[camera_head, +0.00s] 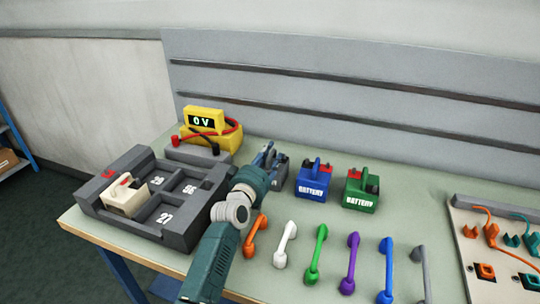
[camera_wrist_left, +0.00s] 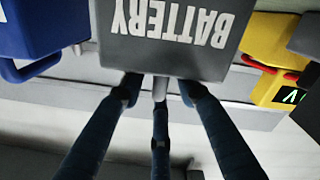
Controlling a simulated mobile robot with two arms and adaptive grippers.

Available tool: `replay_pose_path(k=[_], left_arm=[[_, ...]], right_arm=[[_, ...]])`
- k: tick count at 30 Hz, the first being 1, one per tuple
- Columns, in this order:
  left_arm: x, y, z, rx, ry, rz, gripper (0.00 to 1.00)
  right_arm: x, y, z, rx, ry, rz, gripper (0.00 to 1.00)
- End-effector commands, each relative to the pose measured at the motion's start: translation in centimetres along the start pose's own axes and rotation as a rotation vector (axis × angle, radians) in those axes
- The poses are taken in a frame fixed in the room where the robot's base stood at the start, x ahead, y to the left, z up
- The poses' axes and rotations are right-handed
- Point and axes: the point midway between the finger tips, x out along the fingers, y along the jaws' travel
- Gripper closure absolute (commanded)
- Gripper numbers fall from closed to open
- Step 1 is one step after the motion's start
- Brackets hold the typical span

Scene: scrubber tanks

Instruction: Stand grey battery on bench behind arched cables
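The grey battery (camera_head: 282,168) is upright beside the blue battery at the back of the bench, partly hidden by my left gripper (camera_head: 262,166). In the left wrist view the grey battery (camera_wrist_left: 165,40) fills the top middle, its lettering upside down. My left fingers (camera_wrist_left: 162,92) reach its handle side, with a grey piece between the fingertips; whether they are closed on it is unclear. My right gripper is not in view.
A blue battery (camera_head: 313,184) and a green battery (camera_head: 360,194) stand right of the grey one. A yellow meter (camera_head: 212,130) reading 0 V is behind left. A dark numbered tray (camera_head: 178,240) holds a cream battery (camera_head: 125,197). A socket panel (camera_head: 480,240) is at right.

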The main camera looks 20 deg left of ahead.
Motion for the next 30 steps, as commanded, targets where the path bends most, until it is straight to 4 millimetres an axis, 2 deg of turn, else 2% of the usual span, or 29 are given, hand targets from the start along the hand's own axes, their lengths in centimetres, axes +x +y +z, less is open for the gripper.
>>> replay_pose_path(k=[5, 8, 15, 21, 30], left_arm=[[-0.1, 0.0, 0.0, 0.000, 0.000, 0.000, 0.69], [-0.9, 0.0, 0.0, 0.000, 0.001, 0.000, 0.69], [-4.7, 0.0, 0.1, 0.000, 0.000, 0.000, 0.69], [-7.0, 0.0, 0.1, 0.000, 0.000, 0.000, 0.69], [-7.5, 0.0, 0.0, 0.000, 0.000, 0.000, 0.69]], right_arm=[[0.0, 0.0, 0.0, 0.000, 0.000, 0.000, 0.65], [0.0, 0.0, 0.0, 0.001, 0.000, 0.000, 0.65], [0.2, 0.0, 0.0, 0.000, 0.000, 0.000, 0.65], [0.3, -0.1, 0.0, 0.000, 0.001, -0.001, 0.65], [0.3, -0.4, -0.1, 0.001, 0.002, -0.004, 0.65]])
